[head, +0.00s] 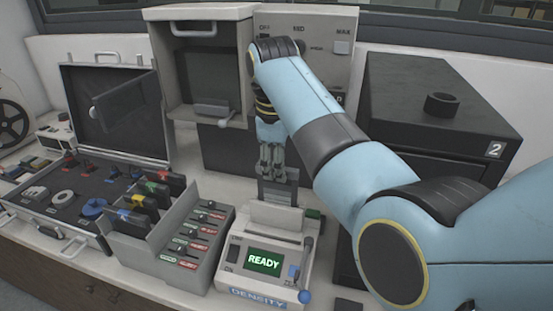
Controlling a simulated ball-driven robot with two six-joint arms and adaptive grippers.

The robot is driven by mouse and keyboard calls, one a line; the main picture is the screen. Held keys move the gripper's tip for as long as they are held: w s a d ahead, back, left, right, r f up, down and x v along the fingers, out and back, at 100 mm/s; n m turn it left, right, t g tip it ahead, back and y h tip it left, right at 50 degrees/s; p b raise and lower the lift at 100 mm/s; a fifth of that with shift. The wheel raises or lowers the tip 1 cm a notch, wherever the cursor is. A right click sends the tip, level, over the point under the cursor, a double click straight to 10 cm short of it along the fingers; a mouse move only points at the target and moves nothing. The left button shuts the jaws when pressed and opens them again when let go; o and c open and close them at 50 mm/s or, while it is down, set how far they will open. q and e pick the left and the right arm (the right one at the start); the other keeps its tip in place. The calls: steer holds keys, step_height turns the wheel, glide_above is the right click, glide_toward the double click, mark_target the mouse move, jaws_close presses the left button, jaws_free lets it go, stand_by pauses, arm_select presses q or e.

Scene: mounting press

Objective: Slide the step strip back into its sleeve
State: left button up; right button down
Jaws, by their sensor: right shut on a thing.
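My right gripper (273,178) points down behind the density meter. It is shut on a small piece at its fingertips, which I take to be the step strip; the fingers cover most of it. A dark grey flat holder (277,197), possibly the sleeve, is just below the fingertips, behind the meter. I cannot tell whether the strip is inside it or only in front of it. My left gripper is not in view.
The density meter (264,262) reads READY. To its left are a grey rack (193,243) of labelled slots and an open tool case (82,180). A black cabinet (440,110) marked 2 stands at right. The press (203,60) is behind.

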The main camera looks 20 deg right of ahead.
mark_target(277, 191)
steer(key=shift+f+b, duration=0.9)
steer(key=shift+f, duration=2.55)
steer(key=c, duration=1.2)
jaws_free()
steer(key=shift+r, duration=0.1)
steer(key=r, duration=0.8)
steer(key=s+r, duration=0.1)
steer(key=r, duration=0.2)
steer(key=shift+a+r, duration=0.35)
steer(key=shift+r, duration=0.05)
